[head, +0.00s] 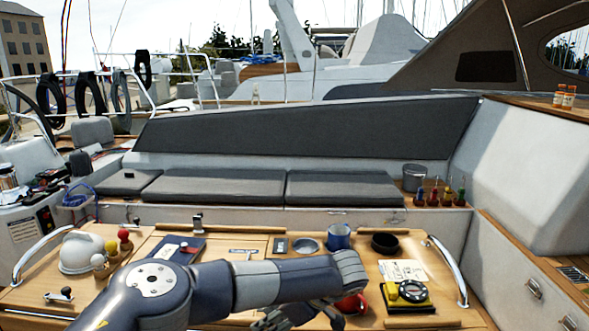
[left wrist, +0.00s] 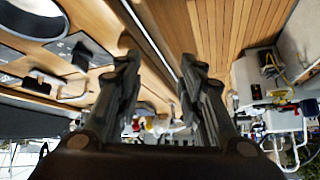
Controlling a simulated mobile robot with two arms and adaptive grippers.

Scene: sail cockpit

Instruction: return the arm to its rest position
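My left arm comes in from the lower left of the head view and reaches across the front of the wooden cockpit table (head: 230,243). My left gripper (head: 285,318) hangs below the forearm near the bottom edge, partly hidden by it. In the left wrist view the two fingers of the left gripper (left wrist: 158,85) stand apart, with nothing between them. A red mug (head: 350,303) is just right of the gripper in the head view, partly covered by my arm. My right gripper is not in view.
On the table are a blue mug (head: 338,237), a dark round bowl (head: 385,243), a yellow-and-black device (head: 408,292), a white domed object (head: 81,252) and a dark blue book (head: 180,247). Metal rails stand at both table ends. A grey cushioned bench (head: 230,187) lies behind.

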